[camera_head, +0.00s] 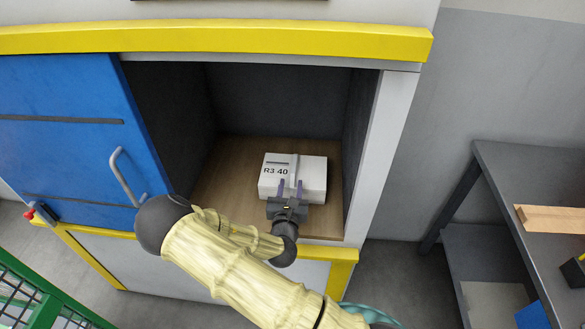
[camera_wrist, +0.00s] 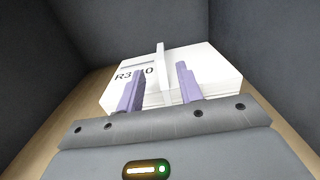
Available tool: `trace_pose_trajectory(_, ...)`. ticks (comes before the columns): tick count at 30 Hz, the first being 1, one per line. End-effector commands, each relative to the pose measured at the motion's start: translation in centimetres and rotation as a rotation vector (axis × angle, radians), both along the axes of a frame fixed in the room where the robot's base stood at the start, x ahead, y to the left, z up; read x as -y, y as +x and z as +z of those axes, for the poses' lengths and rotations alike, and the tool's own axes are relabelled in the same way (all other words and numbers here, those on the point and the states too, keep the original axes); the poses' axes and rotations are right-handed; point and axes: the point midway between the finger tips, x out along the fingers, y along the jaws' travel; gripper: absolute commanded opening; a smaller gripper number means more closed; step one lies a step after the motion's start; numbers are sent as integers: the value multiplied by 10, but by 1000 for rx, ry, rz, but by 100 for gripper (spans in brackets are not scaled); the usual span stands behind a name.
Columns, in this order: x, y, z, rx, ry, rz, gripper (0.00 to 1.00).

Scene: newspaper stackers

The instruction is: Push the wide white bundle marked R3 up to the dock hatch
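The wide white bundle (camera_head: 312,172), marked "R3 40" with a pale strap across it, lies flat on the wooden floor (camera_head: 238,160) inside a dark-walled compartment. It also fills the middle of the wrist view (camera_wrist: 205,70). My gripper (camera_head: 291,188) is at the bundle's near side. Its two purple fingers stand apart, with a clear gap between the tips in the wrist view (camera_wrist: 160,80). The fingers overlap the near face of the bundle; I cannot tell whether they touch it. No separate hatch can be made out on the dark back wall.
The compartment has dark side walls and a white right post (camera_head: 385,150). A blue door (camera_head: 70,130) with a grey handle stands at the left, a yellow beam (camera_head: 220,40) runs above. A dark table (camera_head: 530,185) with a wooden plank stands at right. Floor beside the bundle is bare.

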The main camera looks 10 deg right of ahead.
Motion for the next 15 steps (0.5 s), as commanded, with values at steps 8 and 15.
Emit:
trace_pose_trajectory(8, 21, 43, 1, 3, 1, -12, 36)
trace_pose_trajectory(15, 28, 71, 0, 2, 2, -8, 36)
